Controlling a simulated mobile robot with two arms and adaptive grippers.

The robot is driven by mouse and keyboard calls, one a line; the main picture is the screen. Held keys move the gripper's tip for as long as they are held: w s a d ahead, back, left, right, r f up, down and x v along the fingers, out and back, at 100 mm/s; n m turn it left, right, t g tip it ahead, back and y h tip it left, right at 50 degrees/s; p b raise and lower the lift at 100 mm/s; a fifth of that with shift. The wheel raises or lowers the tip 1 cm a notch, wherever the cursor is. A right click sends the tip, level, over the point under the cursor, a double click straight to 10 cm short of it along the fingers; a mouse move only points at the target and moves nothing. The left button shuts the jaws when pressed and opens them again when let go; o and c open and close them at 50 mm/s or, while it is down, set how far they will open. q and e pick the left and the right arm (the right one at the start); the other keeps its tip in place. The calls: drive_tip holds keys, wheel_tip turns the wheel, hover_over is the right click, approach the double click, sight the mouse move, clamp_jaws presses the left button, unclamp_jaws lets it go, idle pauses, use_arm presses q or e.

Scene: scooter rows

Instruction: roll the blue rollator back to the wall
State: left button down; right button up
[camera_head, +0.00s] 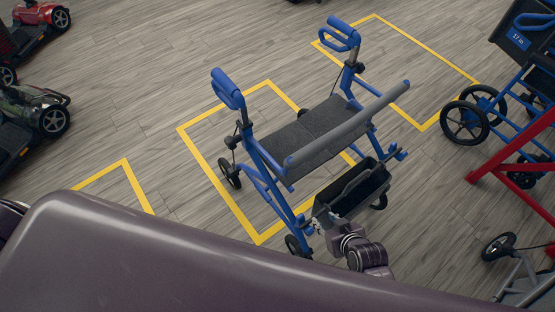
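The blue rollator (319,126) stands upright in the middle of the head view. It has a dark seat, a grey padded bar and two blue hand grips at the top. One wheel rests inside a yellow floor outline. A black open basket (352,190) hangs at its near side. My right gripper (317,226) is low beside the basket and near a blue frame tube. Its fingers are too small and partly hidden to show whether they grip the tube. My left gripper is not in view. No wall shows.
Yellow outlines (213,203) mark bays on the wooden floor. Red (47,14) and dark green (30,108) scooters stand at the left. Blue wheeled frames (490,107), a red frame (497,160) and a grey one (532,290) crowd the right. Floor behind the rollator is clear.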

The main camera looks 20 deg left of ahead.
drive_tip(key=w+a+r+n+t+y, duration=0.1)
drive_tip(key=w+a+r+n+y, duration=0.1)
drive_tip(key=w+a+r, duration=0.35)
drive_tip(key=n+t+y+b, duration=0.1)
drive_tip(key=n+y, duration=0.2)
drive_tip(key=y, duration=0.1)
approach(271, 161)
drive_tip(key=shift+w+a+f, duration=0.75)
drive_tip(key=shift+a+f, duration=0.05)
drive_tip(key=shift+f, duration=0.2)
drive_tip(key=shift+w+a+n+t, duration=0.3)
drive_tip(key=shift+a, duration=0.1)
drive_tip(key=shift+b+x, duration=0.55)
drive_tip(key=shift+x, duration=2.9)
drive_tip(key=shift+f, duration=0.1)
drive_tip(key=shift+c, duration=0.3)
clamp_jaws()
